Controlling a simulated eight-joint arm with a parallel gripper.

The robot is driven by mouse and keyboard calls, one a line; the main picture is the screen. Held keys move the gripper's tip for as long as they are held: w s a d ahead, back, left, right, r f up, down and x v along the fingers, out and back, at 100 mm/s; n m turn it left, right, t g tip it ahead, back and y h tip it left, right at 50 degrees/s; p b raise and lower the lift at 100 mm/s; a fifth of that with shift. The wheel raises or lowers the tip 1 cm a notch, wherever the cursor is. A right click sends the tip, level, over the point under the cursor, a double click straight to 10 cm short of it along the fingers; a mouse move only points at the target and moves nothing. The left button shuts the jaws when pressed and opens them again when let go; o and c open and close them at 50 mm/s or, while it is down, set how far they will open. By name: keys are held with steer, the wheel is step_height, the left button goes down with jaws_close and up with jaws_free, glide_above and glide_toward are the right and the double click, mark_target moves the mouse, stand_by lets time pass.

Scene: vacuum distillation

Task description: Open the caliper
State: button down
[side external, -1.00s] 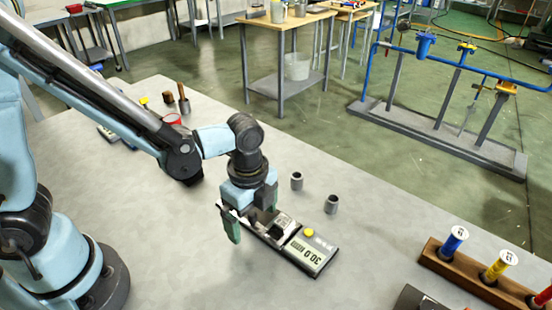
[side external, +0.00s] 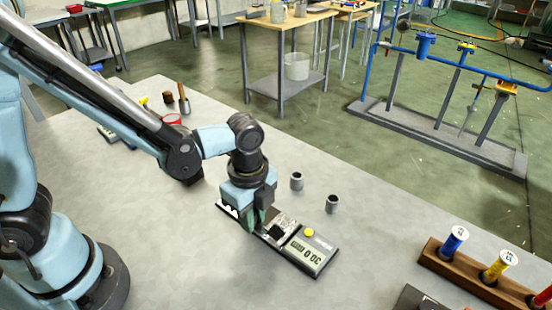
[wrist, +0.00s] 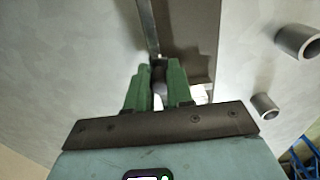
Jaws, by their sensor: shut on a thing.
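The caliper (side external: 310,251) lies flat on the grey table, with a large display that seems to read 30.0 mm and a yellow button. Its long dark beam and pale jaw end run up and left under my gripper (side external: 252,220). In the wrist view, the caliper's dark beam (wrist: 191,35) stretches away from the green fingers. There my gripper (wrist: 158,74) is shut on a small grey part of the caliper between its fingertips. The fingers hide part of the beam, and the exact part gripped is hard to make out.
Two small grey cylinders (side external: 296,181) (side external: 332,204) stand just behind the caliper. A wooden rack (side external: 473,270) with coloured spools is at the right front. A red-rimmed cup (side external: 173,119) and small items stand far left.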

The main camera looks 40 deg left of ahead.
steer(key=shift+a, duration=0.1)
stand_by(0.3)
steer(key=shift+a, duration=1.2)
stand_by(0.4)
steer(key=c, duration=1)
jaws_free()
steer(key=shift+r, duration=0.15)
step_height(320, 180, up, 7)
stand_by(0.4)
